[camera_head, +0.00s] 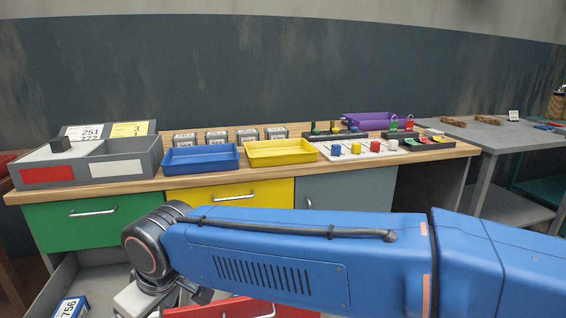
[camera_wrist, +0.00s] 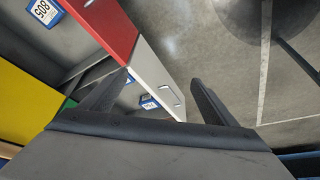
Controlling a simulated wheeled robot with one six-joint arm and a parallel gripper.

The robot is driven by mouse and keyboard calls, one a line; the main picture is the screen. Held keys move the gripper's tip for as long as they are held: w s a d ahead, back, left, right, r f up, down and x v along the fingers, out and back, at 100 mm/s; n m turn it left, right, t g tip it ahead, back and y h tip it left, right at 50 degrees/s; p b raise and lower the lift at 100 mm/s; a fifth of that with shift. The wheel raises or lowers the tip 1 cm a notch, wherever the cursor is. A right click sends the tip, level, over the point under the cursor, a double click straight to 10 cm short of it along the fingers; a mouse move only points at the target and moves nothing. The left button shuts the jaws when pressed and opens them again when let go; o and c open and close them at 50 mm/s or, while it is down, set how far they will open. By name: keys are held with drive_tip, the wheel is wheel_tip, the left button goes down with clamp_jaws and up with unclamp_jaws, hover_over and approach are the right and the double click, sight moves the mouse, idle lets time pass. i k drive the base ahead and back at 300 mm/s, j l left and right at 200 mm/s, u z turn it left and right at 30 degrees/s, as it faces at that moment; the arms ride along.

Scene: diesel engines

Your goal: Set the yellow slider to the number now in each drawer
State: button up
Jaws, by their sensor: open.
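A yellow slider knob (camera_head: 356,148) stands on a white board (camera_head: 370,155) on the bench, between blue and red knobs. A drawer at the lower left (camera_head: 62,277) is open and holds a blue-edged box (camera_head: 70,307) labelled 756. A red drawer front (camera_head: 240,308) shows below my arm. In the wrist view, the red drawer (camera_wrist: 103,25) is open with a box (camera_wrist: 45,11) whose label looks like 805. My gripper (camera_wrist: 161,77) is open and empty, over a pale drawer front (camera_wrist: 160,83); more blue-edged boxes (camera_wrist: 149,102) lie inside, unreadable.
Green (camera_head: 92,213) and yellow (camera_head: 225,194) drawers are closed under the bench top. Blue (camera_head: 201,158) and yellow (camera_head: 281,152) trays and a divided box (camera_head: 123,168) stand on top. Another table (camera_head: 490,136) stands at right. Floor (camera_wrist: 235,50) is clear beside the drawers.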

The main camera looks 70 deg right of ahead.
sight(356, 147)
drive_tip(key=z, duration=2.55)
